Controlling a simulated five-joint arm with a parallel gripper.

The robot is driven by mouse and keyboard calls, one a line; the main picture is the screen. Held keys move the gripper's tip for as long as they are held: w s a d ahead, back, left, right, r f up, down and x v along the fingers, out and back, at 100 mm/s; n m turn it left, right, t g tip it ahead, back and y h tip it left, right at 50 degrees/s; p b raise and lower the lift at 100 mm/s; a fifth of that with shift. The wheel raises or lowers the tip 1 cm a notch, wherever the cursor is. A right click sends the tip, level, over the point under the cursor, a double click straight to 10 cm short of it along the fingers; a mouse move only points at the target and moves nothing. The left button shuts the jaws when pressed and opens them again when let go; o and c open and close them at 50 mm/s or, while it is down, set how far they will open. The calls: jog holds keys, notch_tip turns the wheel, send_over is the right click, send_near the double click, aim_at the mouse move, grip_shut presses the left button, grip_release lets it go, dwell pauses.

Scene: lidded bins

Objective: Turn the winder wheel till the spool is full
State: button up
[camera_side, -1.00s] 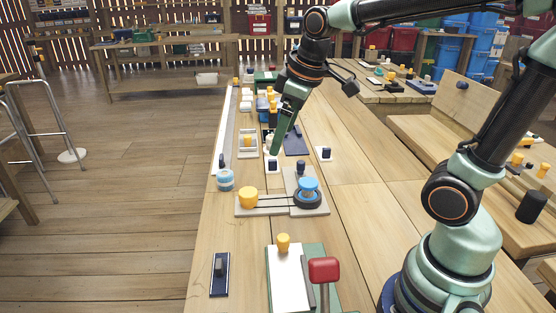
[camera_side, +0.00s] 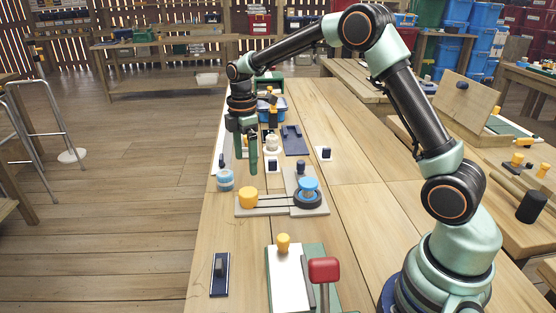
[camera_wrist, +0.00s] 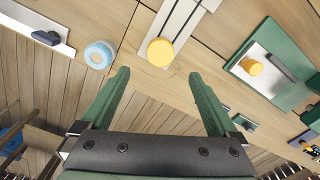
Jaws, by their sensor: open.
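The winder appears to be a grey board (camera_side: 283,210) with a yellow knob (camera_side: 248,197) at its left end. Two dark lines run from there to a black wheel (camera_side: 308,201) with a blue knob (camera_side: 308,185). I cannot tell for certain which part is the spool. My gripper (camera_side: 246,166) is open and empty, pointing down, above and just behind the yellow knob. In the wrist view, the yellow knob (camera_wrist: 160,52) lies just beyond the gap between my fingertips (camera_wrist: 158,75), not touching them. The black wheel is out of that view.
A red-topped lever (camera_side: 324,270) and a white plate with a yellow knob (camera_side: 283,243) are nearer. Small fixtures crowd the bench behind. The bench right of the board is clear.

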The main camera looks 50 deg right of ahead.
aim_at(248, 191)
notch_tip(248, 191, down, 12)
jog(key=shift+r, duration=0.15)
dwell(0.3)
jog(key=c, duration=1.4)
